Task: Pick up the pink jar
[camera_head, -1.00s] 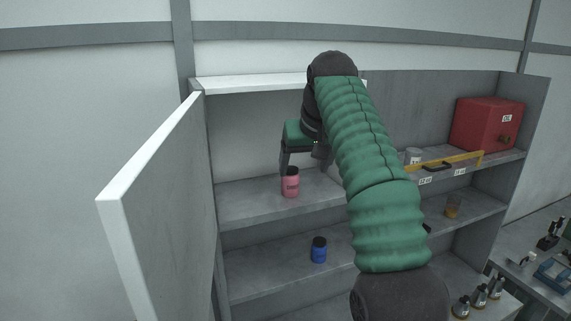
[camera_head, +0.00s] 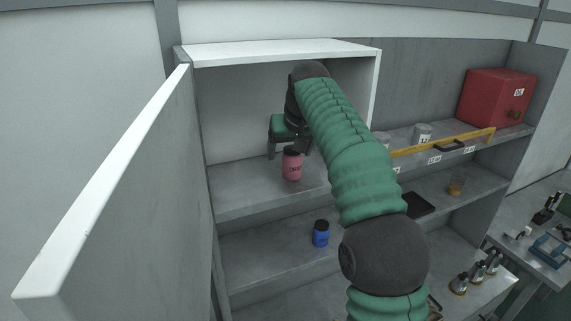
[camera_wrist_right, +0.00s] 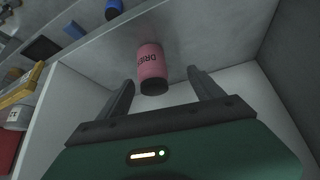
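The pink jar (camera_head: 292,166) with a black lid stands upright on the upper shelf of the open cabinet. It also shows in the right wrist view (camera_wrist_right: 152,64), where its label is partly readable. My left gripper is not in either view.
A blue jar (camera_head: 321,233) stands on the shelf below. The open cabinet door (camera_head: 120,190) stands at the left. A yellow bar (camera_head: 440,145), white cans (camera_head: 422,133) and a red box (camera_head: 496,98) are on the shelf at right. The upper shelf is clear left of the pink jar.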

